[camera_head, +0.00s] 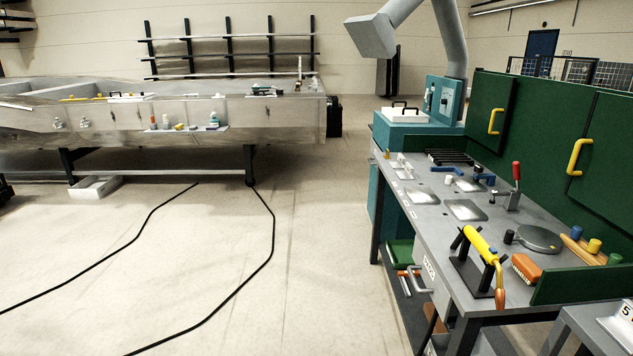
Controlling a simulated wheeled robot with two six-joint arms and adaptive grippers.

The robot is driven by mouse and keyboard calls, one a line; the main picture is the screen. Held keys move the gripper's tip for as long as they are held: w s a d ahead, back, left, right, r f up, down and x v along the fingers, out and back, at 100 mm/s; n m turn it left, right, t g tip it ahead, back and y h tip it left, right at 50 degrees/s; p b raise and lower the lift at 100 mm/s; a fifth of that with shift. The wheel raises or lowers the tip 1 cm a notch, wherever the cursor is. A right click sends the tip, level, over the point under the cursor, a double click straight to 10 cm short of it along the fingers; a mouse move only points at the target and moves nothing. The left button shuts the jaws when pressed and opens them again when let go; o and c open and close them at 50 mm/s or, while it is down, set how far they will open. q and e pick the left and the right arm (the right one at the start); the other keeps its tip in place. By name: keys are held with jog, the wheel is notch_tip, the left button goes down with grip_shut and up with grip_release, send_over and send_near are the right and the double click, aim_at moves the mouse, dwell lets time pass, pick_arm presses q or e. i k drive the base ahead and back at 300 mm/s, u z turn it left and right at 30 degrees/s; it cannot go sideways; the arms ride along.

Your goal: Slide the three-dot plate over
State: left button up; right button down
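Several flat silvery plates lie on the grey workbench (455,245) at the right. One plate (466,210) is near the middle of the bench top, and another plate (424,197) is to its left, near the bench's left edge. Dots on them are too small to make out, so I cannot tell which is the three-dot plate. Neither of my grippers shows in this view.
A toggle clamp with a red handle (516,171), a yellow torch (481,243) on a black stand and a brush (526,268) occupy the bench. A long metal pontoon (270,118) stands at the back left. Black cables (262,262) cross the open floor.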

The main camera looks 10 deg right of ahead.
aim_at(464, 210)
jog(key=i, duration=2.9)
jog(key=z, duration=0.5)
